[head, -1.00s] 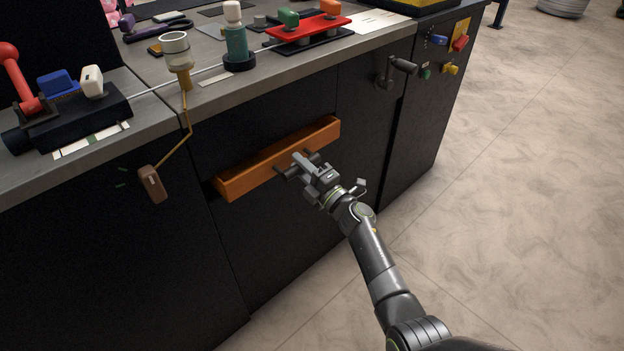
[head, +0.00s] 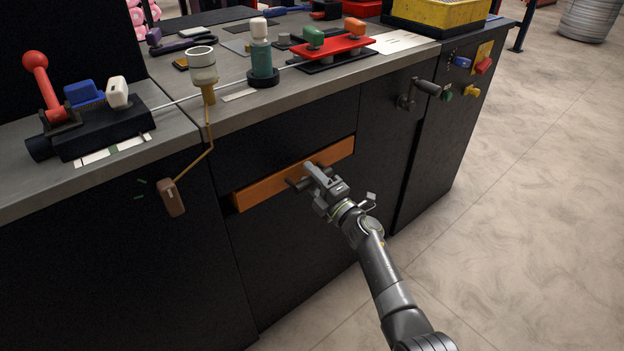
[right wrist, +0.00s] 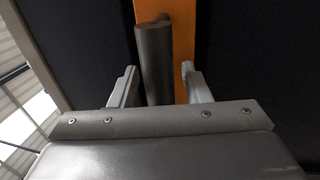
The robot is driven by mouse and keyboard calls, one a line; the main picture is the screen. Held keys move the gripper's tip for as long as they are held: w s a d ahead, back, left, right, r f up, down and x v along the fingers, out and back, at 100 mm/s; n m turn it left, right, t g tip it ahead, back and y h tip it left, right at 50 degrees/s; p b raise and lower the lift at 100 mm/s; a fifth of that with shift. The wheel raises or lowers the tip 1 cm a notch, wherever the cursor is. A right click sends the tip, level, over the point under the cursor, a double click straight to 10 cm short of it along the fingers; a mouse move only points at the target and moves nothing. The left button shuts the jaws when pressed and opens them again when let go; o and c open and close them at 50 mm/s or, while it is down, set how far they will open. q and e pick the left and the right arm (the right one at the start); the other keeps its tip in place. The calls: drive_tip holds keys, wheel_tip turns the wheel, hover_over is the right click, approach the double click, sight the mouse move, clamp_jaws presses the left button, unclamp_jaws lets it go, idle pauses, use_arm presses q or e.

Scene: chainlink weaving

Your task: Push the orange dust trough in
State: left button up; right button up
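The orange dust trough (head: 262,190) is in the dark front of the bench in the head view. Its front face looks almost level with the panel around it. It has a dark bar handle (head: 297,183) across its middle. In the right wrist view the trough (right wrist: 182,30) is an orange strip behind the round handle (right wrist: 154,65). My right gripper (head: 311,172) is at the handle. Its two fingers stand on either side of the bar in the right wrist view (right wrist: 160,85), with a gap visible on the right side. My left gripper is out of view.
A brown block (head: 172,198) hangs on a bent rod below a funnel (head: 202,68), left of the trough. A crank handle (head: 425,90) juts out to the right. The bench top (head: 180,112) above carries several fixtures. Open floor (head: 530,200) lies to the right.

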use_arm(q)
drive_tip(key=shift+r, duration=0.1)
use_arm(e)
drive_tip(key=shift+s+d+f, duration=0.1)
drive_tip(key=shift+s+d, duration=0.05)
drive_tip(key=shift+s+d, duration=0.15)
drive_tip(key=shift+s, duration=0.05)
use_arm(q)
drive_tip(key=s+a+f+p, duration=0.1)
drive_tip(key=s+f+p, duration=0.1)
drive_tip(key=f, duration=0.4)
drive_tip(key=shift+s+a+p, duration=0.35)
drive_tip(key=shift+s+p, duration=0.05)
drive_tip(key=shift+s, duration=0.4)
use_arm(e)
drive_tip(key=v, duration=1.6)
drive_tip(key=shift+s+d, duration=0.2)
drive_tip(key=shift+s, duration=0.05)
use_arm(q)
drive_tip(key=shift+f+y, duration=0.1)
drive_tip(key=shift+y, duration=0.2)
